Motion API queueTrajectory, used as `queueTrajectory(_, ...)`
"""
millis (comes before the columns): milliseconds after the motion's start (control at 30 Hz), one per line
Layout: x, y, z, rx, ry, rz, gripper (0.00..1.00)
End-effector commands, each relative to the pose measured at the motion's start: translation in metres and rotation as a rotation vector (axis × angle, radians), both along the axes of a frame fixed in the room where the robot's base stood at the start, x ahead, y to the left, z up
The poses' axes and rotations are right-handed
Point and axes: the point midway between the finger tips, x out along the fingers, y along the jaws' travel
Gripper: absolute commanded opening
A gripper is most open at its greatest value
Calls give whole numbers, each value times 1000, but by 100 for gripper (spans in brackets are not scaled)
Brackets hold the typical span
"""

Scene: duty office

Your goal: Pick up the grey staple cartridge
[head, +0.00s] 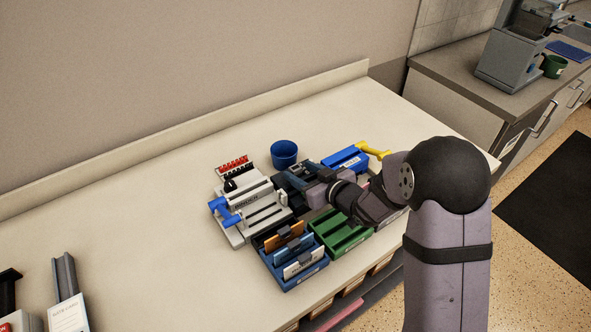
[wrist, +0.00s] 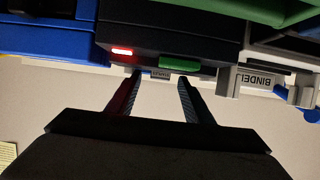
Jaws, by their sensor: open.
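My gripper (wrist: 160,78) is open, its two dark fingers apart. It reaches to the dark stapler-like device (wrist: 190,50), which has a lit red lamp and a green button. Between the fingertips, at the device's edge, shows a small grey labelled piece (wrist: 161,74). It may be the end of the grey staple cartridge; I cannot tell for sure, nor whether the fingers touch it. The rest of it is hidden. In the head view my gripper (head: 310,190) is over the dark device (head: 288,180), and the cartridge cannot be made out there.
The white and grey binder (head: 250,208) with blue handles stands left of the device. A blue cup (head: 284,153) is behind. A blue box (head: 346,158) with a yellow handle, a green tray (head: 342,238) and a blue card holder (head: 290,273) crowd around. The counter's left is mostly clear.

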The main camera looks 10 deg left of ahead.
Motion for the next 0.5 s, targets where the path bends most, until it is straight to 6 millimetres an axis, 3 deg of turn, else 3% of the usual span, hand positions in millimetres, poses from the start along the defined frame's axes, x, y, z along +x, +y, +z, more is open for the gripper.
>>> queueTrajectory(467,12,12,-7,0,-1,-1,47)
queueTrajectory(500,12,12,-7,0,-1,-1,42)
